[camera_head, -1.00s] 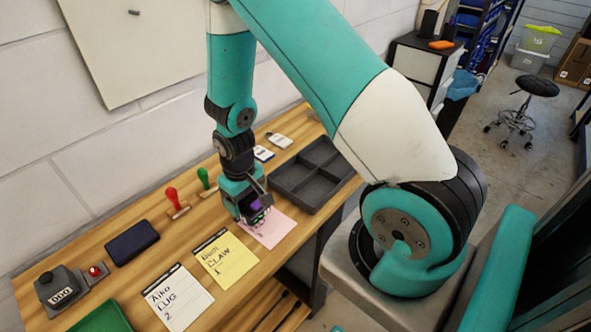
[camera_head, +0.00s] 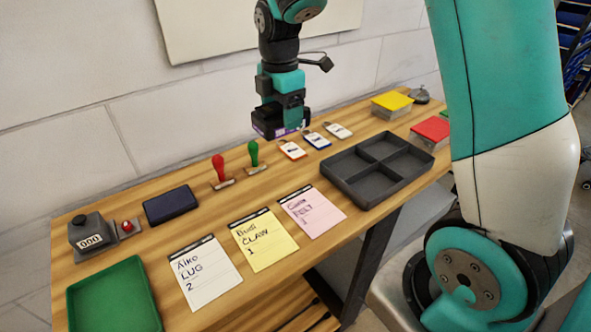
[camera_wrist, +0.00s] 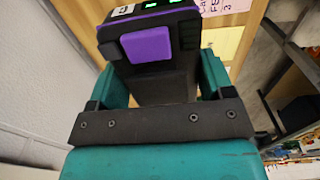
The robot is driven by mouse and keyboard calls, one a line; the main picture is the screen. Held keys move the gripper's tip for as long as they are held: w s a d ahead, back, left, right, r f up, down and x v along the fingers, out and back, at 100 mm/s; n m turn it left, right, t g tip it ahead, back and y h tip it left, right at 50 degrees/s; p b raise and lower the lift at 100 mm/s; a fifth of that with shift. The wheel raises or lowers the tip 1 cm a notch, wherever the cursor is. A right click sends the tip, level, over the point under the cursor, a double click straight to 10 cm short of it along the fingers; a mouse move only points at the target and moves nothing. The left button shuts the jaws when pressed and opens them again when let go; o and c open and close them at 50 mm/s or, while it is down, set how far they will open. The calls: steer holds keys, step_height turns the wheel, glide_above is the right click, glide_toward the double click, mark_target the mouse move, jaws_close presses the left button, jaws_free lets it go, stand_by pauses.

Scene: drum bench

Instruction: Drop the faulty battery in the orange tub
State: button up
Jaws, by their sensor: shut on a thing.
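My gripper (camera_head: 282,106) is shut on a black battery (camera_head: 276,129) and holds it above the wooden bench, in front of the wall. The wrist view shows the battery (camera_wrist: 158,68) close up between the two teal fingers, with a purple button and lit green marks. Part of a pale label shows on its upper edge. Whether this battery is faulty cannot be told. No orange tub is in either current view.
The wooden bench (camera_head: 207,199) carries a four-compartment dark tray (camera_head: 336,181), three note sheets, a red stamp (camera_head: 219,169), a green stamp (camera_head: 254,154), several badges, a green tray (camera_head: 112,300), a yellow-topped stack (camera_head: 392,103) and a red-topped stack (camera_head: 432,130).

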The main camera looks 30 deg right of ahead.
step_height(320, 180, down, 16)
steer(key=shift+f+p, duration=0.1)
steer(key=shift+p, duration=0.8)
steer(key=shift+f, duration=0.15)
steer(key=o, duration=1.3)
